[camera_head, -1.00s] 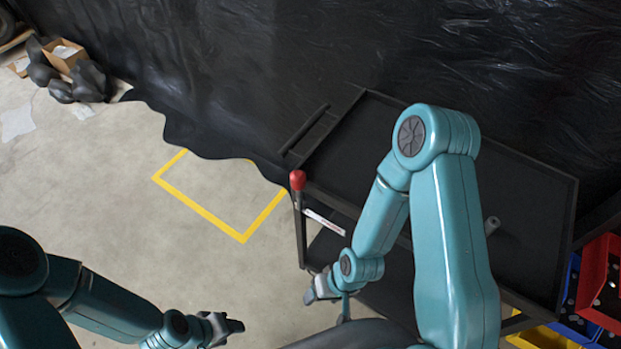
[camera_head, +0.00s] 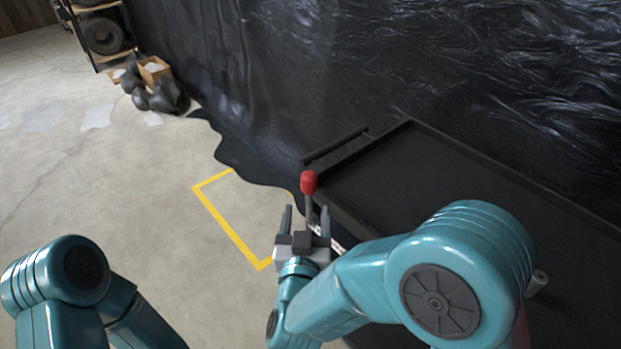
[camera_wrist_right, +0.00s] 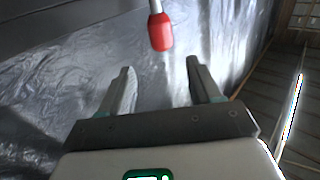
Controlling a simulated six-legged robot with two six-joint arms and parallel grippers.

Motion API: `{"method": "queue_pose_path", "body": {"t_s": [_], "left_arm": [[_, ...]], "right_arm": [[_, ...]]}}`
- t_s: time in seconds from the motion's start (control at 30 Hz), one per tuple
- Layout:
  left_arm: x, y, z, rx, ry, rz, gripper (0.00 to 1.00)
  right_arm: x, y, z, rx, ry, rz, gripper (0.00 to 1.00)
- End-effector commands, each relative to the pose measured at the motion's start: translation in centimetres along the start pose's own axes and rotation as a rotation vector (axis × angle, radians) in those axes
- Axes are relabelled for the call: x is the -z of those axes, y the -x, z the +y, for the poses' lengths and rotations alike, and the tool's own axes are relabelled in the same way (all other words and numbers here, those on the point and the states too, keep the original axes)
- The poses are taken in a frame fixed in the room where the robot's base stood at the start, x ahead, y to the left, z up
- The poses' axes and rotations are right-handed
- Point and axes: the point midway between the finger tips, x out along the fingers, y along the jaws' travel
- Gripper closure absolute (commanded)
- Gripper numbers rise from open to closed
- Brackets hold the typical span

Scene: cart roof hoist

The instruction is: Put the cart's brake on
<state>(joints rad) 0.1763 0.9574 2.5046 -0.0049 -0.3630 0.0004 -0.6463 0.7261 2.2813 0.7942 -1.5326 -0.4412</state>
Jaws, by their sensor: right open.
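The cart (camera_head: 390,165) is a dark flat-topped cart on the right in the head view. Its brake lever has a red knob (camera_head: 309,182) and stands upright at the cart's left corner. My right gripper (camera_head: 306,220) is open and empty, with its fingers pointing towards the lever. In the head view the lever shows between the two fingers. In the right wrist view the red knob (camera_wrist_right: 160,34) is just past the fingertips, centred between them, and no contact shows. My left arm is at the lower left; its gripper is out of view.
A black plastic sheet (camera_head: 400,60) hangs behind the cart. A yellow floor marking (camera_head: 228,225) lies left of the lever on open concrete. Black bags (camera_head: 160,97) and a cardboard box (camera_head: 154,70) lie far back left, near a shelf (camera_head: 98,30) with tyres.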

Motion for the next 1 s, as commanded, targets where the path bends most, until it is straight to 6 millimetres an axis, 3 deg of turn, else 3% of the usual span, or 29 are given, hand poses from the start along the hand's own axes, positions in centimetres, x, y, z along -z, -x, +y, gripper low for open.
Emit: {"method": "queue_pose_path", "body": {"t_s": [0.2, 0.4, 0.6, 0.9, 1.0], "left_arm": [[0.0, 0.8, 0.3, 0.0, 0.0, 0.0, 0.53], [0.0, 1.2, 0.4, 0.0, 0.0, 0.0, 0.53], [0.0, 1.3, 0.5, 0.0, 0.0, 0.0, 0.53], [0.0, 1.3, 0.5, 0.0, 0.0, 0.0, 0.53], [0.0, 1.3, 0.5, 0.0, 0.0, 0.0, 0.53]], "right_arm": [[0.1, -5.7, -0.2, -0.003, -0.001, -0.001, 0.37], [0.0, -9.6, -0.3, -0.001, 0.0, -0.001, 0.37], [-0.1, -11.4, -0.2, 0.001, 0.0, -0.001, 0.37], [-0.1, -11.5, -0.1, 0.002, 0.0, -0.002, 0.37], [-0.1, -11.4, 0.0, 0.002, 0.0, -0.002, 0.69]]}}
